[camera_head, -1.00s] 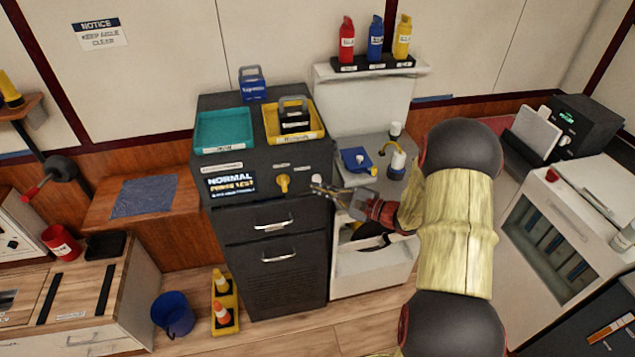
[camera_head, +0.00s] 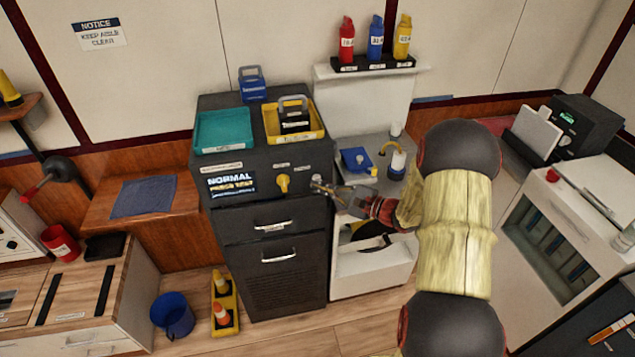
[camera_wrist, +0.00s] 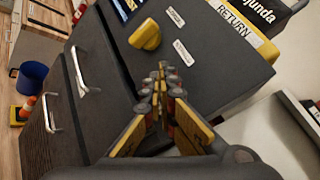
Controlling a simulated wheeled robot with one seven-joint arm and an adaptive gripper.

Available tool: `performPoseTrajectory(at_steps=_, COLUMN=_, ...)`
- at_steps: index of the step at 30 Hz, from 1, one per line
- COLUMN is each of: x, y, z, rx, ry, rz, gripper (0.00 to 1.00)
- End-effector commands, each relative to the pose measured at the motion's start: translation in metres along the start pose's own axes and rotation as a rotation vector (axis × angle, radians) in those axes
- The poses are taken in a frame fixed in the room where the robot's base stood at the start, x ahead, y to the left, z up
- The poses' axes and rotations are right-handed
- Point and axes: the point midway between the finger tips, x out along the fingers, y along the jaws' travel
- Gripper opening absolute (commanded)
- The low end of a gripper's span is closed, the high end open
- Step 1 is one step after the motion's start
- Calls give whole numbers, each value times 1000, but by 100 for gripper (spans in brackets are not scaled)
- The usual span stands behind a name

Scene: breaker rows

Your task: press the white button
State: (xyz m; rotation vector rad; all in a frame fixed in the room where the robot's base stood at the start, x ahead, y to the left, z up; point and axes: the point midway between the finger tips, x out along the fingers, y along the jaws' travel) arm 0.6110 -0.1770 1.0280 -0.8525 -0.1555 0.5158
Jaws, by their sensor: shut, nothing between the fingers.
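The white button (camera_head: 316,178) is at the right end of the dark cabinet's front panel, right of the yellow knob (camera_head: 283,183). My gripper (camera_head: 317,187) reaches in from the right with its fingers shut and empty. Its tips are at the panel, just below the button and partly over it in the head view. In the wrist view the shut fingertips (camera_wrist: 162,68) point at the panel beside the yellow knob (camera_wrist: 145,36). The button is hidden there, so I cannot tell whether the tips touch it.
The cabinet's screen (camera_head: 231,184) reads NORMAL with a smaller line below. A teal tray (camera_head: 222,130) and a yellow tray (camera_head: 273,135) sit on top. A white open unit (camera_head: 375,275) stands right of the cabinet, under my arm.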

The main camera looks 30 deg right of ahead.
Motion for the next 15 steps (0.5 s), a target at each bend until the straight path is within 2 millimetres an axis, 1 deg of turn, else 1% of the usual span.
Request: performPoseTrajectory(at_steps=15, x=4, y=-3, z=-3, rx=-1, ry=0, rz=0, gripper=0)
